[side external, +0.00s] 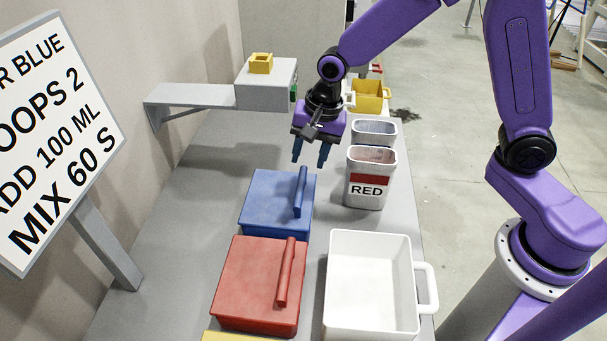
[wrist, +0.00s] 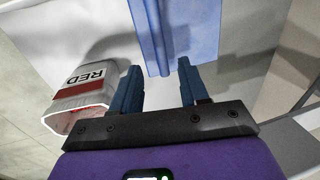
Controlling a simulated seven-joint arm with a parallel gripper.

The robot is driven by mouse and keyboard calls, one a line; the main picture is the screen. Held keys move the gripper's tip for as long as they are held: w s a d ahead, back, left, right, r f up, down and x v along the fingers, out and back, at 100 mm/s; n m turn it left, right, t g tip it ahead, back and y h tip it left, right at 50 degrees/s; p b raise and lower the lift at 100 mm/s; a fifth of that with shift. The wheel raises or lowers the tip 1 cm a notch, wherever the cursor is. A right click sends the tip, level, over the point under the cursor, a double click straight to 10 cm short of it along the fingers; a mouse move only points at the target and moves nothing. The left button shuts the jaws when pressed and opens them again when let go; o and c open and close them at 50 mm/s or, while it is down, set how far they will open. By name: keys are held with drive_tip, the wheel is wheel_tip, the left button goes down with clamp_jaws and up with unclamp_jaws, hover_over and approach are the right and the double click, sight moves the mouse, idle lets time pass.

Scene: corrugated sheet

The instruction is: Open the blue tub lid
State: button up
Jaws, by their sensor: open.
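The blue tub (side external: 265,207) stands on the grey bench with its lid (side external: 270,192) on. A long blue handle bar (side external: 300,192) runs along the right side of the lid. In the wrist view the blue lid (wrist: 200,30) is at the top, and its handle (wrist: 152,38) points down toward the space between my fingers. My gripper (side external: 310,155) is open and empty, above and behind the blue tub's far edge. In the wrist view the fingertips (wrist: 157,68) are either side of the handle's near end; I cannot tell their height above it.
A white container labelled RED (side external: 365,192) stands right of the blue tub and also shows in the wrist view (wrist: 80,95). A red lidded tub (side external: 255,280) and white open bin (side external: 345,310) stand in front. A grey box (side external: 262,85) is behind.

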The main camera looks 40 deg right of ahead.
sight(302, 181)
drive_tip(key=shift+w+a+f, duration=0.15)
drive_tip(key=shift+f, duration=0.95)
drive_tip(key=shift+w+a+f, duration=0.15)
drive_tip(key=shift+w+f, duration=0.05)
drive_tip(key=shift+f, duration=0.9)
drive_tip(key=shift+w+a+f, duration=0.15)
drive_tip(key=shift+f, duration=0.95)
clamp_jaws()
